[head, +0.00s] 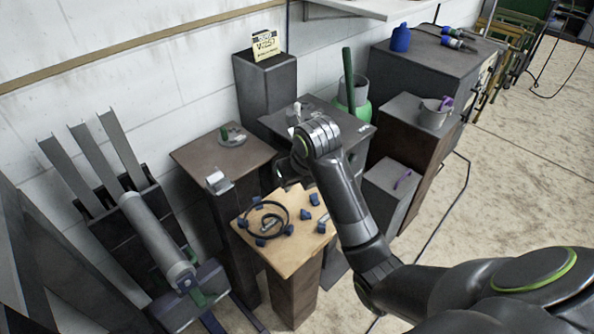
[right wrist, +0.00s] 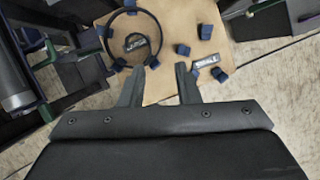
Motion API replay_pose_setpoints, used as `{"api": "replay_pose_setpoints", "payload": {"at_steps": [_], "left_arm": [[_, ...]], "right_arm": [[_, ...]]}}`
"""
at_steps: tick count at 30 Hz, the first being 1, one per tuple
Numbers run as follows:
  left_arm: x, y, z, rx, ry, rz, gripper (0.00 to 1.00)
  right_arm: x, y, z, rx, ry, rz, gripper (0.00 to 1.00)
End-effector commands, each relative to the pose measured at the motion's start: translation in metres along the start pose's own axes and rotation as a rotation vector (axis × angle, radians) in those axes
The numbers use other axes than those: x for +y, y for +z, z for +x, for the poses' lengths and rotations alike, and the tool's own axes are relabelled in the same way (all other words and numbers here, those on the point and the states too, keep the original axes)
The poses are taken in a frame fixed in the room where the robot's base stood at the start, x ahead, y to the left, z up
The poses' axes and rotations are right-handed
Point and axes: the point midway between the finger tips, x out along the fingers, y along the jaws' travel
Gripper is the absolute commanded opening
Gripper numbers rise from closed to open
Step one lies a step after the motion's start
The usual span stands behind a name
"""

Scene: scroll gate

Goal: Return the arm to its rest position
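My right arm (head: 345,195) reaches up and left from the lower right of the head view, its wrist bent over beside a wooden-topped pedestal (head: 292,263). In the right wrist view my right gripper (right wrist: 158,72) has its two fingers apart with nothing between them. The fingers point at the near edge of the wooden top (right wrist: 160,92). In the head view the right fingers are mostly hidden by the wrist. My left gripper is not in view.
Open floor (head: 510,180) lies right.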

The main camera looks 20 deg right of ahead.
Motion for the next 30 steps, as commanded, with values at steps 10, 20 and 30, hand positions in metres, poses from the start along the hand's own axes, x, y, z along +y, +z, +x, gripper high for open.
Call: {"api": "replay_pose_setpoints", "payload": {"at_steps": [10, 20, 30], "left_arm": [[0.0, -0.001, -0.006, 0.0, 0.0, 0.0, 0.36], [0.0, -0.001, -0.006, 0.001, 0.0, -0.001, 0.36], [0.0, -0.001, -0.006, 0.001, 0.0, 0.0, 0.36]], "right_arm": [[0.0, -0.001, -0.005, 0.0, 0.001, 0.001, 0.29], [0.0, 0.0, -0.005, 0.0, 0.001, 0.001, 0.29], [-0.011, -0.045, 0.015, 0.009, -0.014, 0.393, 0.29]]}}
